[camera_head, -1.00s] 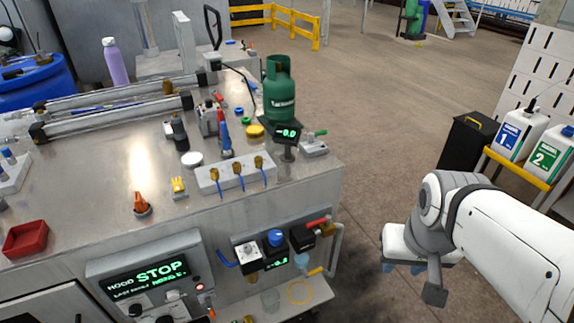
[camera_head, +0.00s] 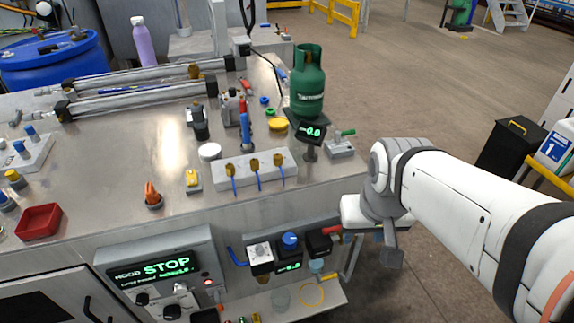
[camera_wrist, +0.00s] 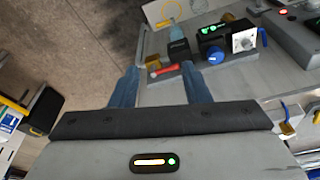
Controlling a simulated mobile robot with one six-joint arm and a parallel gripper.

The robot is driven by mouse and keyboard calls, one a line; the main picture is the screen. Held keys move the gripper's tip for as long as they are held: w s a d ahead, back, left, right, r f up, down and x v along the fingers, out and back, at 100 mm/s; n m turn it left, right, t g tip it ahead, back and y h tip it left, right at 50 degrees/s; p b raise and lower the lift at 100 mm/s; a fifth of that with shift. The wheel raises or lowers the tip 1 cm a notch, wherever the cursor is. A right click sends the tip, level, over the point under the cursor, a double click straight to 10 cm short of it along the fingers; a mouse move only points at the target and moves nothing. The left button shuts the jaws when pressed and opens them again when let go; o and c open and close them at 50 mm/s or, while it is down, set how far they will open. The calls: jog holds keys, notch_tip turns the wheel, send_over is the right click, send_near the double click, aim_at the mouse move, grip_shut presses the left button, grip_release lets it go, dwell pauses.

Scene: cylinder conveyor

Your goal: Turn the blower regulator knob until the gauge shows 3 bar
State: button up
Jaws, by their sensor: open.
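A blue regulator knob (camera_head: 290,240) sits on the front panel of the bench, above a small dark gauge display (camera_head: 289,266) with green digits too small to read. In the wrist view the knob (camera_wrist: 216,54) and the lit green display (camera_wrist: 212,30) lie right of the fingers.
A black block with a red lever (camera_head: 320,240) sits between the knob and my gripper. A white dial unit (camera_head: 260,253) is left of the knob. A lower shelf (camera_head: 330,294) juts out below. A green gas cylinder (camera_head: 307,82) stands on the bench; open floor lies right.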

jog(key=w+a+f+m+g+p, duration=0.25)
jog(key=w+a+m+p, duration=0.2)
jog(key=w+a, duration=0.3)
jog(key=m+p, duration=0.3)
jog(key=m, duration=0.2)
send_over(289, 238)
notch_tip(289, 238, down, 7)
jog(key=shift+s+r, duration=0.1)
jog(key=shift+a+f, duration=0.1)
jog(key=shift+f, duration=4.05)
jog(key=shift+c, duration=0.4)
jog(key=c, duration=0.6)
